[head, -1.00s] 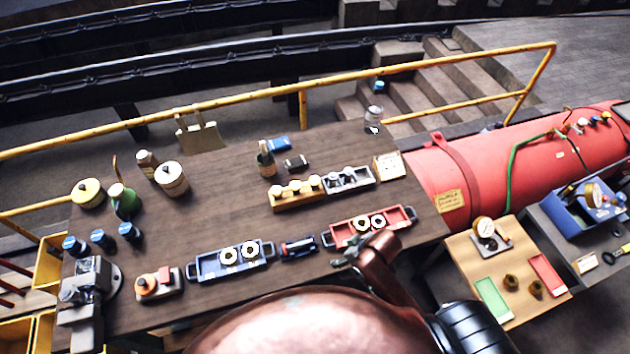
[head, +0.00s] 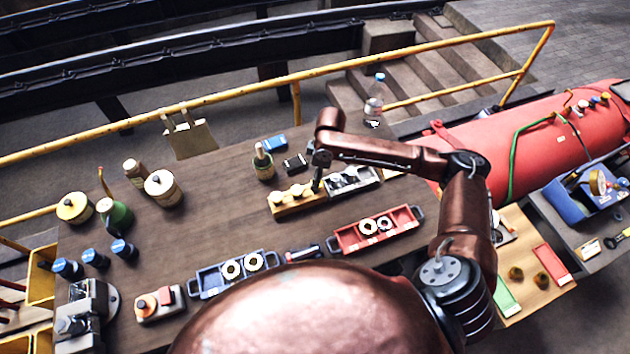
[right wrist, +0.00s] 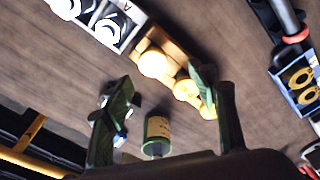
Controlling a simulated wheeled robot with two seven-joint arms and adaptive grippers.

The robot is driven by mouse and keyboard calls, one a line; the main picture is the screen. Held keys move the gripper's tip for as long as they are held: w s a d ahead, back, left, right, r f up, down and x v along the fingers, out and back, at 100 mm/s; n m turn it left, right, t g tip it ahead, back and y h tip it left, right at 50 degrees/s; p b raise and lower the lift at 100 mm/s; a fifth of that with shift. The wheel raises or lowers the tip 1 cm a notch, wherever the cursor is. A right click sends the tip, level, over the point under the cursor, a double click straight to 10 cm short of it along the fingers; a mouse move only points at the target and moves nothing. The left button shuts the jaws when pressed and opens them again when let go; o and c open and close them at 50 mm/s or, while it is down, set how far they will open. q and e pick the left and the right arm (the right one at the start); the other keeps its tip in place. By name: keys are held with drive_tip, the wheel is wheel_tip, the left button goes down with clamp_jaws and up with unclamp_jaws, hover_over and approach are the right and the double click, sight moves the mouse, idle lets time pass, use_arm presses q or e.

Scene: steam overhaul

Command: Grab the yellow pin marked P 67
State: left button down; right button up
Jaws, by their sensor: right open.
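A yellow wooden block (head: 290,209) holds a row of pale-topped pins (head: 296,190) on the table; the block (right wrist: 178,50) and its pins (right wrist: 153,64) also show in the right wrist view, looking yellow. No P 67 marking is readable. My right gripper (head: 317,182) points down at the right end of this block, beside a grey block (head: 352,182) with similar pins. My left gripper is out of view.
A green bottle (head: 262,166) stands just behind the yellow block, close to the gripper. A blue box (head: 275,144) and dark box (head: 295,163) lie behind. A red tray (head: 345,240) and blue tray (head: 215,284) with rings sit in front.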

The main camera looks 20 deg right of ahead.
drive_tip(key=shift+w+d+f, duration=0.1)
drive_tip(key=shift+w+f, duration=0.65)
drive_tip(key=shift+f, duration=0.1)
drive_tip(key=shift+s+f, duration=0.2)
drive_tip(key=shift+f, duration=0.05)
wheel_tip(320, 180, down, 5)
drive_tip(key=shift+f+p, duration=0.1)
drive_tip(key=shift+p, duration=0.6)
clamp_jaws()
